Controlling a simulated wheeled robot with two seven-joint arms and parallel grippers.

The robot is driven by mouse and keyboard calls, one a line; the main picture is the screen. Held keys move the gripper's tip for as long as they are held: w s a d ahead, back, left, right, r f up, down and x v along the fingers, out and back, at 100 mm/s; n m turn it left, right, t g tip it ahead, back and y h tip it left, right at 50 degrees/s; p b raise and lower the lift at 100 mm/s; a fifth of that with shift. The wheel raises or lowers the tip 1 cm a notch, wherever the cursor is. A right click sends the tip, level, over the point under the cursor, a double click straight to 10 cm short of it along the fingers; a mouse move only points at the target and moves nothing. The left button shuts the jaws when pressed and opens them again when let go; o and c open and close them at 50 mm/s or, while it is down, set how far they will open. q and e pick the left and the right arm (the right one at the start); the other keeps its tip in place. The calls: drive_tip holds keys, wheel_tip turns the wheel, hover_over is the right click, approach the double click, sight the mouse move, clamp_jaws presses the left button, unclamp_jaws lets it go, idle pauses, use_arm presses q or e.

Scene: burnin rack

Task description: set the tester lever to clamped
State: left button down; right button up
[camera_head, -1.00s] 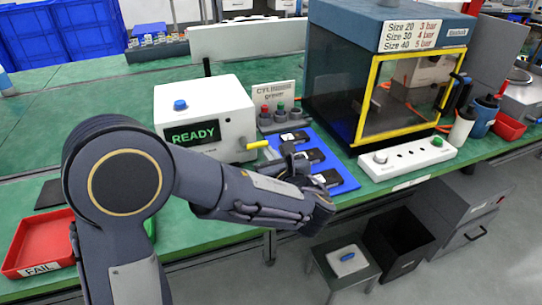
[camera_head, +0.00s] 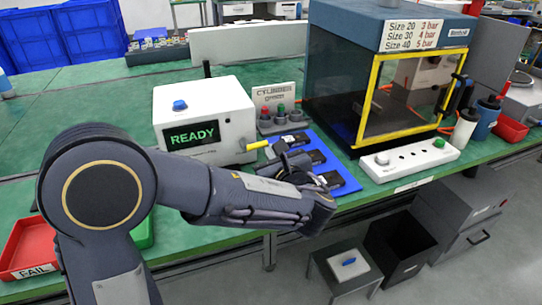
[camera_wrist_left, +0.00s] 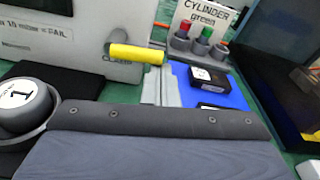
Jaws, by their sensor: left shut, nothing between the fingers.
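The white tester (camera_head: 225,107) stands on the green bench, its screen reading READY. Its lever has a yellow handle (camera_head: 257,145) that sticks out to the right from the tester's side, roughly level. In the left wrist view the yellow handle (camera_wrist_left: 136,53) lies across the upper middle, with the tester's side (camera_wrist_left: 80,35) behind it. My left gripper (camera_head: 281,152) is shut and empty, just right of the handle's tip in the head view. I cannot tell whether it touches the handle. My right gripper is not in view.
A blue mat (camera_head: 322,164) with several black parts lies under and right of my left gripper. A sign and small coloured-top cylinders (camera_head: 281,110) stand behind it. A yellow-framed enclosure (camera_head: 357,100) and white switch strip (camera_head: 410,158) are to the right. A red FAIL tray (camera_head: 30,243) is at left.

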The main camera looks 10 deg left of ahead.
use_arm(q)
drive_tip(key=shift+r+n+b, duration=0.15)
drive_tip(key=shift+n+b, duration=0.35)
drive_tip(key=shift+b, duration=0.05)
drive_tip(key=r+n+b, duration=0.1)
drive_tip(key=n+b, duration=0.3)
drive_tip(key=s+a+r+n+t+b, duration=0.1)
drive_tip(key=r+n+b, duration=0.1)
drive_tip(key=n+b, duration=0.2)
drive_tip(key=a+r+n+t+h+b, duration=0.1)
drive_tip(key=r+n+b, duration=0.1)
drive_tip(key=n+b, duration=0.2)
drive_tip(key=shift+s+a+r+b, duration=0.15)
drive_tip(key=shift+s+b, duration=0.15)
drive_tip(key=shift+b, duration=0.95)
drive_tip(key=shift+s+a+r+n+b, duration=0.15)
drive_tip(key=shift+a+n+b, duration=0.1)
drive_tip(key=shift+n+b, duration=0.05)
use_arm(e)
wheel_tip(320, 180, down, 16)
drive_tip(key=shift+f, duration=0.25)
use_arm(q)
drive_tip(key=shift+r, duration=0.1)
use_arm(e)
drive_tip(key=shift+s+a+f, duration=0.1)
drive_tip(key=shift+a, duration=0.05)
use_arm(q)
drive_tip(key=shift+s, duration=0.15)
